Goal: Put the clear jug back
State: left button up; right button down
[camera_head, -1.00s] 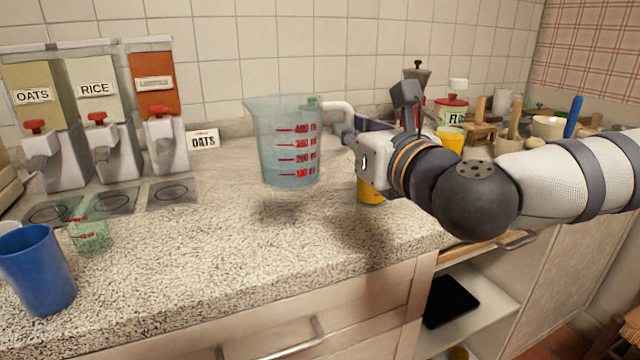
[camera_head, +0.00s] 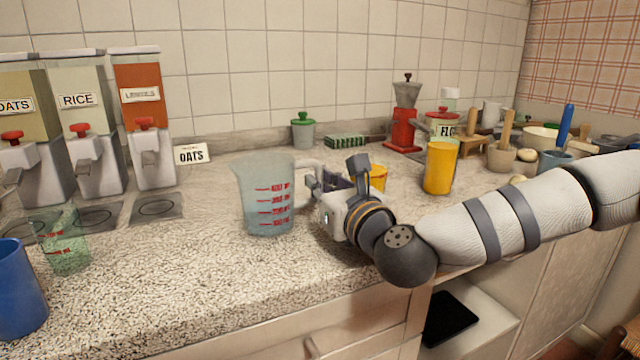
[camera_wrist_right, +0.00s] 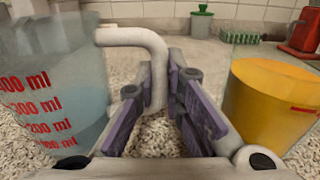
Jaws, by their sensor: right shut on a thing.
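The clear jug (camera_head: 265,200) is a see-through measuring jug with red markings. It stands upright at the middle of the speckled counter in the head view, on or just above the surface; I cannot tell which. My right gripper (camera_head: 318,180) is at the jug's right side, shut on its white handle. In the right wrist view the handle (camera_wrist_right: 150,55) sits between the purple finger pads of my right gripper (camera_wrist_right: 155,100), and the jug's body (camera_wrist_right: 50,90) is at the left. My left gripper is not in view.
A blue cup (camera_head: 20,290) and green cup (camera_head: 66,245) are at the front left. A yellow cup (camera_head: 439,168) and red grinder (camera_head: 403,128) stand at the right. Counter ahead of the jug is clear.

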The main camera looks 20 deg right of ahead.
jog(key=c, duration=1.7)
grip_release()
jog(key=shift+f, duration=0.1)
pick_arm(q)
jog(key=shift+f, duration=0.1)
pick_arm(e)
jog(key=shift+s+r, duration=0.1)
jog(key=shift+r, duration=0.1)
jog(key=s, duration=0.7)
jog(key=shift+s+d+f, duration=0.1)
jog(key=shift+s+d, duration=0.05)
jog(key=shift+s, duration=0.2)
jog(key=s+p, duration=0.1)
jog(key=p, duration=0.1)
jog(key=s+r+p, duration=0.1)
jog(key=s+p, duration=0.1)
jog(key=shift+s+r, duration=0.15)
jog(key=shift+s, duration=0.1)
jog(key=shift+s+f, duration=0.35)
jog(key=shift+f, duration=0.05)
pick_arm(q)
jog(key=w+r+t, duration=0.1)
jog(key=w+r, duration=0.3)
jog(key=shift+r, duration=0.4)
pick_arm(e)
jog(key=shift+f, duration=0.25)
